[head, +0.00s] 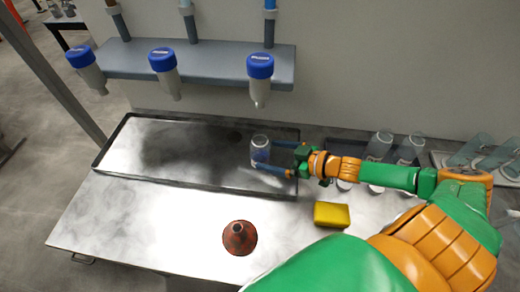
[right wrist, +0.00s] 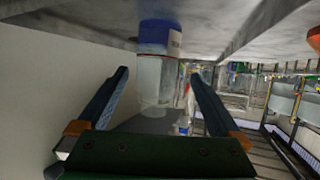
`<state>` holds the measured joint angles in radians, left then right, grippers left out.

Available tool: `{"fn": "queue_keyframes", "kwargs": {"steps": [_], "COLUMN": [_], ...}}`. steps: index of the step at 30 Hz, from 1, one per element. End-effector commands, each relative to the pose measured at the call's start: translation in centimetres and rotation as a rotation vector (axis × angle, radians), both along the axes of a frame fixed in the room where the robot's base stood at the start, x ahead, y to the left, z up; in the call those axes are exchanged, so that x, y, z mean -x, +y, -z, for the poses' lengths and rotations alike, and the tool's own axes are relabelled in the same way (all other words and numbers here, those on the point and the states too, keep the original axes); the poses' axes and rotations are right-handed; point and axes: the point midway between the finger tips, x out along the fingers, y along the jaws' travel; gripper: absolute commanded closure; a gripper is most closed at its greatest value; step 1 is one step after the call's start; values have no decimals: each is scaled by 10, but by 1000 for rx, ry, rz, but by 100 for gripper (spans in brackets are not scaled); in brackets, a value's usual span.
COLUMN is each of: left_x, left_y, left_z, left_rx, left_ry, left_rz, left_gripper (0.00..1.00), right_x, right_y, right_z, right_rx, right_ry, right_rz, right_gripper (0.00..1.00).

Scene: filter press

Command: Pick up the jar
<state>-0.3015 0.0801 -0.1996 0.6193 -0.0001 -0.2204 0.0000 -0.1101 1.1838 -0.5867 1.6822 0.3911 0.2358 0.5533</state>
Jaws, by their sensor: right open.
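The jar (head: 259,146) is clear, with a pale label and blue at its lower end. It stands at the right end of the metal tray (head: 160,181). In the right wrist view, which shows the bench surface at the top, the jar (right wrist: 156,82) has its blue end toward that surface. My right gripper (head: 265,154) reaches in from the right and is open, its two blue fingers on either side of the jar. In the right wrist view the jar shows between the fingertips, with a gap to each; no grip shows. My left gripper is not in view.
A yellow sponge (head: 332,214) and a reddish-brown funnel-like object (head: 239,237) are on the bench nearer me. Blue-capped bottles (head: 260,80) hang from a grey shelf (head: 215,62) above the tray. More clear jars (head: 379,146) are behind my right arm.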

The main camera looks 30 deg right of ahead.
Motion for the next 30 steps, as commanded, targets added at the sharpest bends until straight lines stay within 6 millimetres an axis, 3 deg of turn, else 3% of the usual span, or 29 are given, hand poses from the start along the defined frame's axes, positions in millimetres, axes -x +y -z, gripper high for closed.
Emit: {"fn": "queue_keyframes", "kwargs": {"steps": [9,19,27,29,30], "left_x": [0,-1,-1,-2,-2], "left_y": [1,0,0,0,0], "left_z": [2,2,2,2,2], "left_rx": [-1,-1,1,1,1], "left_ry": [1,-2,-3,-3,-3], "left_rz": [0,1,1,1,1], "left_gripper": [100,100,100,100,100], "right_x": [-33,-37,-37,-37,-37], "right_y": [19,22,22,22,22], "right_z": [16,18,19,19,18], "right_rx": [-1,1,1,2,1], "right_ry": [-2,0,0,1,0], "right_rz": [1,0,0,0,0], "right_gripper": [0,3,76,92,92]}}
